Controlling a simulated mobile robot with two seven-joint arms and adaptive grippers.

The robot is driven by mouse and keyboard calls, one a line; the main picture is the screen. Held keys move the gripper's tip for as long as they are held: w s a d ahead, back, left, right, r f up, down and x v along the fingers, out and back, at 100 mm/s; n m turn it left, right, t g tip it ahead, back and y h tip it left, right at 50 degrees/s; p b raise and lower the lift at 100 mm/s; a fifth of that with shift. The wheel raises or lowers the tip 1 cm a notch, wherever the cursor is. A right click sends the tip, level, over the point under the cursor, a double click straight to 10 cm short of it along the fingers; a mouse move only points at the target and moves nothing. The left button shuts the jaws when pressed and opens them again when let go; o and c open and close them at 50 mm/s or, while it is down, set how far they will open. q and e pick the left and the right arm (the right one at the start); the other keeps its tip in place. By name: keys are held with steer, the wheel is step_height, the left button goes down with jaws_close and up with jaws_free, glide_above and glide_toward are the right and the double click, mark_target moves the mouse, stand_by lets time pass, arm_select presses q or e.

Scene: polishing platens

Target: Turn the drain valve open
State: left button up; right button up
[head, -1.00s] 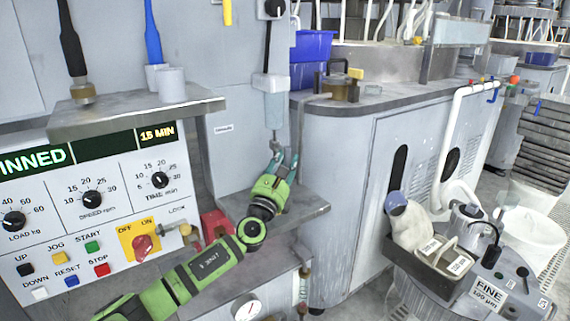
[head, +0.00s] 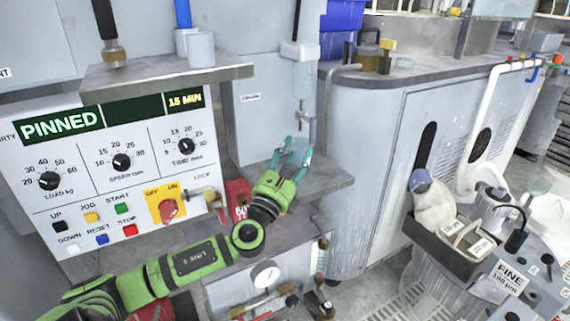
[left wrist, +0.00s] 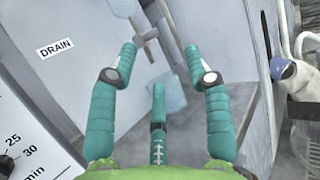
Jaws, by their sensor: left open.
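The drain valve (head: 304,118) is a small grey metal fitting with a crossbar handle, below a pale translucent cylinder (head: 303,78) on the grey wall. A "DRAIN" label (head: 250,97) is to its left. In the left wrist view the valve (left wrist: 147,38) shows its crossbar, slightly tilted in the picture, beyond the fingertips. My left gripper (head: 294,150) is open and empty, its teal fingers pointing up just below the valve. In the left wrist view the gripper (left wrist: 160,60) has its fingers spread, with no visible contact with the valve. My right gripper is not in view.
A control panel (head: 85,172) with knobs, buttons and a red switch is at left, under a grey shelf (head: 165,72). A metal ledge (head: 330,180) lies below the valve. A grey cabinet (head: 375,150) stands close to its right. A red padlock-like block (head: 238,195) is near my wrist.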

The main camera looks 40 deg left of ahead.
arm_select(q)
steer(key=shift+s+d, duration=0.25)
steer(key=shift+s, duration=0.9)
steer(key=shift+s+d, duration=0.2)
steer(key=shift+s, duration=0.95)
